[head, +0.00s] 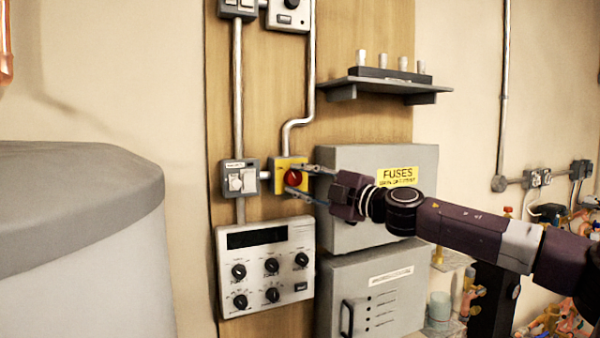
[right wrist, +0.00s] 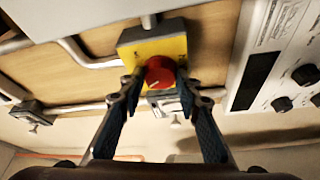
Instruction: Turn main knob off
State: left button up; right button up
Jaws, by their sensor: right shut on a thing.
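The main knob (head: 292,177) is a round red knob on a yellow switch box (head: 277,164) fixed to the wooden wall panel. In the right wrist view the red knob (right wrist: 160,72) shows a small pale mark on its face, and the yellow plate (right wrist: 155,47) lies behind it. My right gripper (head: 299,180) reaches in from the right, with one finger above and one below the knob. It is shut on the knob. In the right wrist view the fingers (right wrist: 160,92) stand on either side of it. My left gripper is not in view.
A grey fuse box (head: 350,156) is right of the knob, close behind my right gripper. A control panel with several black knobs (head: 265,287) is below. A shelf (head: 385,86) is above right. A large grey tank (head: 80,220) fills the left.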

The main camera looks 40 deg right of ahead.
aim_at(295, 177)
jog(key=shift+r+n+g+p, duration=0.15)
jog(key=shift+n+g+p, duration=0.45)
jog(key=shift+n+p, duration=0.7)
jog(key=shift+n, duration=0.3)
jog(key=o, duration=1.2)
jog(key=shift+c, duration=0.2)
jog(key=shift+s, duration=0.15)
jog(key=shift+s+d, duration=0.2)
jog(key=shift+s, duration=1.8)
jog(key=s, duration=0.7)
jog(key=shift+s+d, duration=0.3)
jog(key=shift+s, duration=0.05)
